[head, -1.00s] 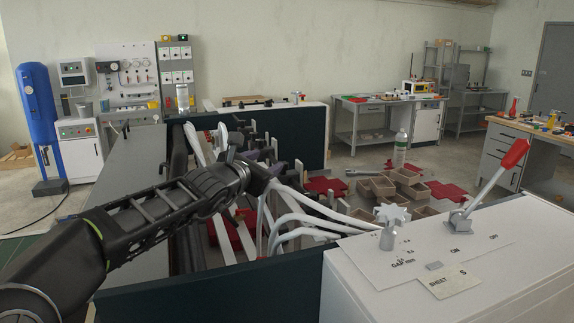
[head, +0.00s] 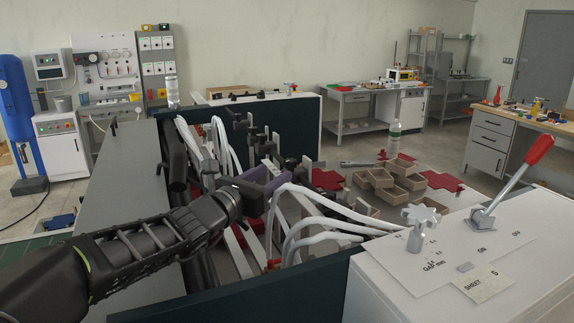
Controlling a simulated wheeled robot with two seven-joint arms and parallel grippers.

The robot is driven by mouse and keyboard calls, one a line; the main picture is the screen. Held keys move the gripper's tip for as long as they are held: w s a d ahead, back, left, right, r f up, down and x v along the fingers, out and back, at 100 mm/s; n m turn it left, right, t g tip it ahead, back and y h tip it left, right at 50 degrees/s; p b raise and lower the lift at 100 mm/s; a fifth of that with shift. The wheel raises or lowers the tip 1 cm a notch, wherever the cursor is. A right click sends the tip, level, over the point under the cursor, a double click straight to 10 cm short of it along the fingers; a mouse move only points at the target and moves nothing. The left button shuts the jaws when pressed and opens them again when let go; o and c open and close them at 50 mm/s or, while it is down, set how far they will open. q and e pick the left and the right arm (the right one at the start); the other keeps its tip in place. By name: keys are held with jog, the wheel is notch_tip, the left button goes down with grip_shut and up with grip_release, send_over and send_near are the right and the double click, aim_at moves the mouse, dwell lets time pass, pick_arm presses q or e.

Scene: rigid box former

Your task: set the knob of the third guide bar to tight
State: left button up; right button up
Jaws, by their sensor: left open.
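My left arm reaches in from the lower left, and my left gripper (head: 268,188) is over the near part of the machine's frame. It is open, with dark fingers among the bars and clamps; I see nothing held. White curved guide bars (head: 330,217) run beside and to the right of it. More white bars (head: 222,140) stand farther back. Several dark clamp parts (head: 240,125) sit behind the gripper. Which one is the third bar's knob, and how it is set, I cannot tell; the gripper and bars hide part of that area. My right gripper is not in view.
A white cabinet (head: 385,290) at the right front carries a pale star knob (head: 421,217) and a red-handled lever (head: 539,150). A dark panel (head: 300,282) edges the machine in front. Brown open boxes (head: 400,180) and red pieces lie behind the bars.

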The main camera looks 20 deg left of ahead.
aim_at(287, 165)
pick_arm(q)
jog(key=w, duration=0.2)
jog(key=w+p, duration=0.1)
jog(key=w, duration=0.4)
jog(key=shift+d+p, duration=0.35)
jog(key=shift+d, duration=0.05)
jog(key=shift+c, duration=0.3)
grip_shut()
